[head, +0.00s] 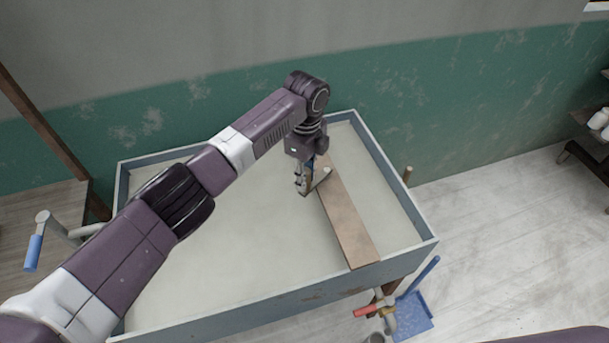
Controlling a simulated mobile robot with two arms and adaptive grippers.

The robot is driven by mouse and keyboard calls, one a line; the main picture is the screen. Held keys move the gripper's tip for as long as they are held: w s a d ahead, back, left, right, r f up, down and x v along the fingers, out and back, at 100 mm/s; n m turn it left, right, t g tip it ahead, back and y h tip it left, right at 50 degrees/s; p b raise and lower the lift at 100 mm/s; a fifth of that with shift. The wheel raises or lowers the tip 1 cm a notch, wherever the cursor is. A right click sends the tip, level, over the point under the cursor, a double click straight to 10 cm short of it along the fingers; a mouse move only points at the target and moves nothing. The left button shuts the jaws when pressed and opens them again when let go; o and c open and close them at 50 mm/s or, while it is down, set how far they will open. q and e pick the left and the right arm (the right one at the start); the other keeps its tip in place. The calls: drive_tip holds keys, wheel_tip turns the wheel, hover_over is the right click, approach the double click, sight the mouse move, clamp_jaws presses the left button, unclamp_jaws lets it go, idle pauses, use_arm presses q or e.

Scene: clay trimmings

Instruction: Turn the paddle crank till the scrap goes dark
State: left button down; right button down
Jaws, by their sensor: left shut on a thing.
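The paddle crank, a grey arm with a blue handle (33,252), sticks out from the left side of a blue-grey trough (400,262). Pale, even, greyish material (225,255) fills the trough; no paddle or separate scrap shows in it. My left arm reaches over the trough, and its gripper (313,187) points down beside a brown board, well away from the crank handle. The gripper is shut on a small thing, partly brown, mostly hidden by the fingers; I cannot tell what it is. My right gripper is out of view.
The brown board (348,222) lies across the right part of the trough. A red-handled tap (365,311) and a blue dustpan (413,315) are at the front right corner. A wooden table (40,205) stands at left.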

use_arm(q)
drive_tip(key=shift+s+d, duration=0.2)
drive_tip(key=c, duration=1.7)
unclamp_jaws()
drive_tip(key=shift+w+a+r, duration=0.1)
drive_tip(key=shift+r, duration=0.15)
wheel_tip(320, 180, up, 12)
drive_tip(key=shift+f, duration=0.25)
